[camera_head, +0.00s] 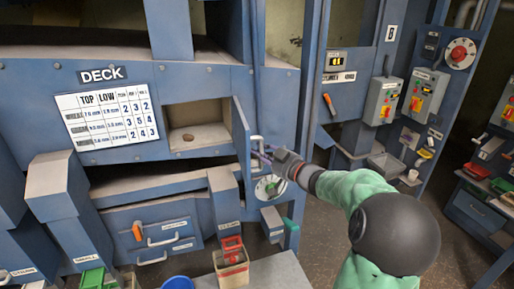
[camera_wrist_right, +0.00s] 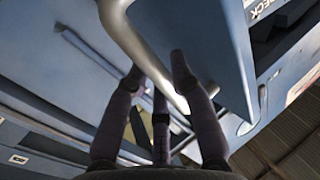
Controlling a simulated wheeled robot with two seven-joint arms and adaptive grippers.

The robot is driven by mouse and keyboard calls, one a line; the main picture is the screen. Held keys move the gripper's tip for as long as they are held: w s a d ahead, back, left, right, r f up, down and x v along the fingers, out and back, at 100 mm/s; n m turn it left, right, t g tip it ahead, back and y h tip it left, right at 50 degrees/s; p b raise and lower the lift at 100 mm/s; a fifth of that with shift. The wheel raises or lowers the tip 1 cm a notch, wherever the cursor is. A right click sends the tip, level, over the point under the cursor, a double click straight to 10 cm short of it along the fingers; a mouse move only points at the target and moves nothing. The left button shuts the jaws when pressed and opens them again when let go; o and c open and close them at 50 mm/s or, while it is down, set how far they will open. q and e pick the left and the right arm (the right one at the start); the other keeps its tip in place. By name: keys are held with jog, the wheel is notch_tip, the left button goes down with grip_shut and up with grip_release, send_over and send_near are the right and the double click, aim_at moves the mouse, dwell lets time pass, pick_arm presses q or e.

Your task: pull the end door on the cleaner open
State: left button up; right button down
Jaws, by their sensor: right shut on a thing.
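The end door (camera_head: 240,132) is a narrow blue panel on the cleaner. It stands swung out at the right side of a square opening (camera_head: 196,136), and a pale interior shows inside. Its light metal handle (camera_head: 257,142) is on the door's outer face. My right gripper (camera_head: 262,154) is shut on the handle. In the right wrist view, the fingers of my right gripper (camera_wrist_right: 157,68) sit on either side of the handle bar (camera_wrist_right: 127,32), with the blue door panel (camera_wrist_right: 190,35) beside it. My left gripper is out of view.
A DECK chart (camera_head: 108,115) is left of the opening. A round dial (camera_head: 269,187) sits just below my right gripper. A lower drawer (camera_head: 165,235), bins and a red-topped box (camera_head: 232,262) stand below.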

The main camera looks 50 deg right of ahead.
jog(key=shift+s+d+r, duration=0.15)
jog(key=shift+d+r, duration=0.2)
jog(key=shift+d, duration=0.05)
jog(key=shift+y+p, duration=0.3)
jog(key=c, duration=1)
grip_release()
jog(key=shift+c, duration=0.2)
jog(key=shift+f, duration=0.2)
jog(key=s, duration=1.1)
jog(key=shift+s+a, duration=0.2)
jog(key=shift+s, duration=0.2)
